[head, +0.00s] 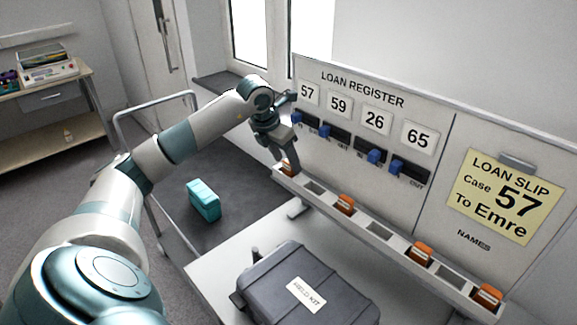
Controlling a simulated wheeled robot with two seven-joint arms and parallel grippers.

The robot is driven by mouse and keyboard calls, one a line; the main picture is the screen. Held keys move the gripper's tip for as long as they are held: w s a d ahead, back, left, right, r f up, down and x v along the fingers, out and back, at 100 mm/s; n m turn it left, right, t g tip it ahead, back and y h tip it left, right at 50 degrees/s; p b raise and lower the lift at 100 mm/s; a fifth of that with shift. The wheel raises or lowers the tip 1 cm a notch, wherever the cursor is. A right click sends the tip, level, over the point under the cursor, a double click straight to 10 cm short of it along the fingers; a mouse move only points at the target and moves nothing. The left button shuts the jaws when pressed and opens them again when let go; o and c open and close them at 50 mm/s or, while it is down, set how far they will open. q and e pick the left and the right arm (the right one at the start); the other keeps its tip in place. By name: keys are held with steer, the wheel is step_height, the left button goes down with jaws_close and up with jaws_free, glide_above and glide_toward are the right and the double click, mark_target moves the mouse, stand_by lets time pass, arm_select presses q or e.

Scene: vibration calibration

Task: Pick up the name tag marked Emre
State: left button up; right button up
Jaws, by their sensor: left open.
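Several orange-and-white tags stand in a pale slotted rail (313,188) along the foot of the board. They are the leftmost tag (291,169), a second tag (345,204), a third tag (421,253) and a rightmost tag (487,296). Any names on them are too small to read, so I cannot tell which one is Emre. My left gripper (287,160) is open at the leftmost tag and partly hides it; whether it touches the tag I cannot tell. My right gripper is out of view.
The loan register board (355,85) has number cards 57, 59, 26, 65 above blue sliders. A yellow loan slip (505,196) reads "Case 57 To Emre". A dark field kit case (300,285) lies on the table.

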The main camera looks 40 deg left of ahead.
arm_select(q)
steer(key=shift+w+f, duration=0.15)
steer(key=shift+f, duration=0.35)
steer(key=c, duration=1.1)
